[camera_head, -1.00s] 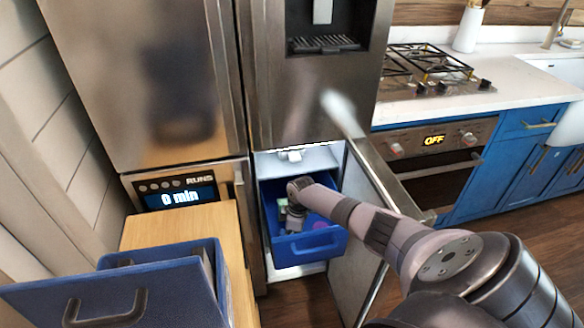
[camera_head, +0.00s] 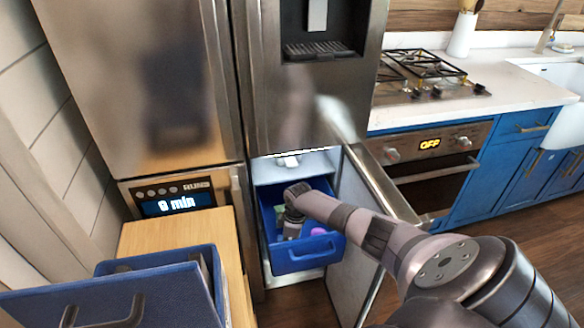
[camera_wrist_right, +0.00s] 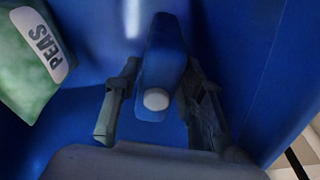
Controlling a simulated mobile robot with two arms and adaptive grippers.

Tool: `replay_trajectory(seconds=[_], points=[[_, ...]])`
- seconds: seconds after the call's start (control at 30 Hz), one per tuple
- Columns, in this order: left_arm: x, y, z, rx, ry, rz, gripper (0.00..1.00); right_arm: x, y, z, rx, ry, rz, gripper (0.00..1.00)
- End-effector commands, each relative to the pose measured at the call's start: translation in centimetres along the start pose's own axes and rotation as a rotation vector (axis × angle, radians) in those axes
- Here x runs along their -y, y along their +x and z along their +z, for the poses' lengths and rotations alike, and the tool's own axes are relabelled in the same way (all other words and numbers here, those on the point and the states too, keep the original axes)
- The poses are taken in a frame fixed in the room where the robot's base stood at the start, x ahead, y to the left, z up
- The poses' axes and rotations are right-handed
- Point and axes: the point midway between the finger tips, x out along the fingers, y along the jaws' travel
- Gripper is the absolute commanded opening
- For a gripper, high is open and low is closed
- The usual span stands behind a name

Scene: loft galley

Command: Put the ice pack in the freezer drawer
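The freezer drawer (camera_head: 303,254) is blue and stands pulled out below the fridge. In the right wrist view its blue inside (camera_wrist_right: 255,75) fills most of the picture. The ice pack (camera_wrist_right: 163,60) is blue with a white cap facing the camera. It sits between the fingers of my right gripper (camera_wrist_right: 159,85), whose tips appear closed against its two sides. In the head view my right gripper (camera_head: 292,227) reaches down inside the drawer, and the pack is hard to make out there. Whether the pack touches the drawer floor cannot be told. My left gripper is not in view.
A green bag of peas (camera_wrist_right: 30,70) lies in the drawer beside the gripper. A purple item (camera_head: 318,232) lies near the drawer front. The freezer door (camera_head: 352,230) stands open at the right. A blue cooler box (camera_head: 170,290) is on the wooden counter (camera_head: 150,238).

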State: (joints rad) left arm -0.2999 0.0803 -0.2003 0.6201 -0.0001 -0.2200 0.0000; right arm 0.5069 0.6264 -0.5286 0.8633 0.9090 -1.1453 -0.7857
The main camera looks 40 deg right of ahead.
Motion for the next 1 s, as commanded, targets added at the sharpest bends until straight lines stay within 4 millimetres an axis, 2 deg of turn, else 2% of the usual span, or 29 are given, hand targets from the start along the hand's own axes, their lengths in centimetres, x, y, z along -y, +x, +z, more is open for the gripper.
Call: replay_trajectory(seconds=[0.3, 0.5, 0.7, 1.0], points=[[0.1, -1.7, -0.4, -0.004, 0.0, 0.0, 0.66, -0.1, -7.0, 0.0, -0.002, -0.003, 0.001, 0.36], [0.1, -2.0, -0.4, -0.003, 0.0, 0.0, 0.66, -0.2, -10.7, -0.1, -0.004, 0.0, 0.002, 0.36], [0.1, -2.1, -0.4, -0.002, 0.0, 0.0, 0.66, -0.1, -12.2, -0.1, -0.004, 0.0, 0.001, 0.36], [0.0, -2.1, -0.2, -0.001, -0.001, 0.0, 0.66, -0.1, -12.4, -0.1, -0.004, 0.001, 0.001, 0.36]])
